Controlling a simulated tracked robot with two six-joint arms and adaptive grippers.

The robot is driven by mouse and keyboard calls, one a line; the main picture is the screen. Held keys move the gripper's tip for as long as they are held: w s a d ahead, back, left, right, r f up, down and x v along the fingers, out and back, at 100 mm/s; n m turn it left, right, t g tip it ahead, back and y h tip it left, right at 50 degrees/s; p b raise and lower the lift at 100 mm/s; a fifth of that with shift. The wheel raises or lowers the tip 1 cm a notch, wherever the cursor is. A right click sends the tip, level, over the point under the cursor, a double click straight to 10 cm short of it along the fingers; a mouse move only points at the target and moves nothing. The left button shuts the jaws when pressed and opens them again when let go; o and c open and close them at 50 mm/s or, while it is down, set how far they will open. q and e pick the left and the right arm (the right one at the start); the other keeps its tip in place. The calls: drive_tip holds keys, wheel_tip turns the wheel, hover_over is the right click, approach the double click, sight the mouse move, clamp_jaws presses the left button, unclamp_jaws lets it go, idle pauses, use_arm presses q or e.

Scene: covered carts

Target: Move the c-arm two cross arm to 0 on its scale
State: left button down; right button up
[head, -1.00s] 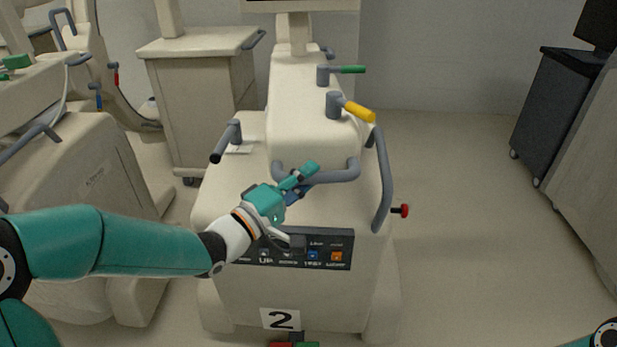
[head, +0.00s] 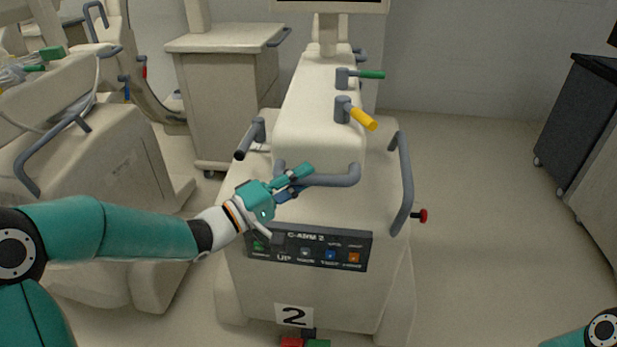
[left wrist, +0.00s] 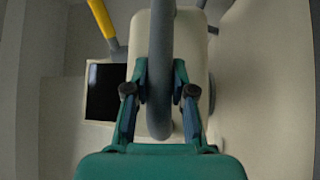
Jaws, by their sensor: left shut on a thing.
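The C-arm 2 cart (head: 330,290), cream with a "2" label, stands in the middle of the head view. A grey U-shaped push bar (head: 335,181) is at its front, above the control panel (head: 308,250). My left gripper (head: 300,179) is shut on the left part of this bar. In the left wrist view the bar (left wrist: 160,50) runs between the two fingers (left wrist: 160,82). A yellow-handled lever (head: 363,119) and a green-handled lever (head: 368,75) stand on top. I cannot make out the cross arm's scale. My right gripper is not in view.
Another cream cart (head: 95,190) stands close on the left. A cream cabinet (head: 225,100) is behind, and a dark cabinet (head: 575,115) is at the right. Floor (head: 480,210) right of the C-arm 2 cart is free. Red and green pedals (head: 305,342) lie at its front foot.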

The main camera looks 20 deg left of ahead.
use_arm(q)
drive_tip(key=shift+a+r, duration=0.1)
drive_tip(key=shift+a, duration=0.35)
drive_tip(key=c, duration=1.3)
unclamp_jaws()
drive_tip(key=shift+d, duration=0.1)
drive_tip(key=o, duration=0.3)
drive_tip(key=shift+w+d, duration=0.2)
drive_tip(key=shift+d, duration=0.05)
drive_tip(key=shift+s, duration=0.15)
drive_tip(key=shift+a+f, duration=0.1)
drive_tip(key=shift+f, duration=0.1)
drive_tip(key=shift+v, duration=5.95)
drive_tip(key=shift+a, duration=0.1)
